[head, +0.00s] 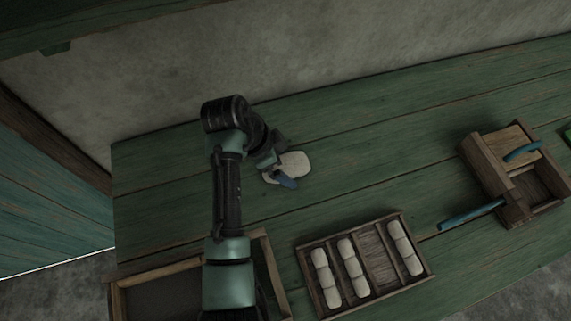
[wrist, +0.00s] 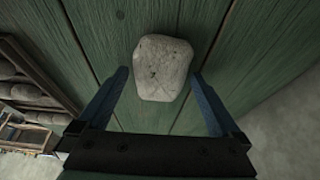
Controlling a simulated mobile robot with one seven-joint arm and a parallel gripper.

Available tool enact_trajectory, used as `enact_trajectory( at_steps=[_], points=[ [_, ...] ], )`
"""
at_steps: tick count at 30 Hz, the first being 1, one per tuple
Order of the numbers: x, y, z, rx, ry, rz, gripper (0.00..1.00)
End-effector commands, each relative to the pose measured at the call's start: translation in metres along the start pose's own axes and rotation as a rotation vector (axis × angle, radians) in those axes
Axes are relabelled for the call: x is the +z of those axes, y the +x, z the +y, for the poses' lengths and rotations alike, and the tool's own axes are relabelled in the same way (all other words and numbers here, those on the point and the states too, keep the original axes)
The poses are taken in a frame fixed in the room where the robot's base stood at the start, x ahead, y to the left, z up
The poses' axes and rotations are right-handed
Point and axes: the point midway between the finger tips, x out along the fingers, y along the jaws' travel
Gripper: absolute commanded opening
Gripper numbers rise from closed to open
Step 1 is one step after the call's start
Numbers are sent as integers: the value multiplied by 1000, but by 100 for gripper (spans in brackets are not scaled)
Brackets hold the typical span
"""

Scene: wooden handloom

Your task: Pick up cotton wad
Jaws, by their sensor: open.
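The cotton wad (head: 294,164) is a pale, rounded, off-white lump lying on the green plank table near its back edge. In the wrist view the wad (wrist: 163,67) lies ahead of my gripper, centred between the lines of the two fingers. My gripper (head: 279,179) is at the wad in the head view and covers its left and lower side. In the wrist view my gripper (wrist: 158,74) is open, with one blue finger on each side of the wad's near end. Small gaps show between the fingers and the wad.
A wooden tray (head: 371,225) with compartments holds several pale rolls. A wooden box (head: 487,177) with blue-handled tools stands at the right. Another shallow wooden box (head: 160,270) is at the lower left, partly behind my arm. Bare planks surround the wad.

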Motion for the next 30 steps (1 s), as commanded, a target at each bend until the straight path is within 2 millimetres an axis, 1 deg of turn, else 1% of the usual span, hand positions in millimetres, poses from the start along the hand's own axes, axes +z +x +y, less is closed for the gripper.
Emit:
enact_trajectory(
  at_steps=[4, 5, 9, 14, 15, 17, 18, 25, 28, 30],
  points=[
    [0, 0, 0, 0, 1, 0, 100],
    [0, 0, 0, 0, 1, 0, 98],
    [0, 0, 0, 0, 0, 0, 73],
    [0, 0, 0, 0, 0, 0, 44],
    [0, 0, 0, 0, 0, 0, 37],
    [0, 0, 0, 0, 0, 0, 26],
    [0, 0, 0, 0, 0, 0, 24],
    [-1, -3, 0, -1, 1, 1, 23],
    [-6, -13, -1, -2, 2, 1, 23],
    [-11, -24, -1, -3, 4, 2, 23]
  ],
)
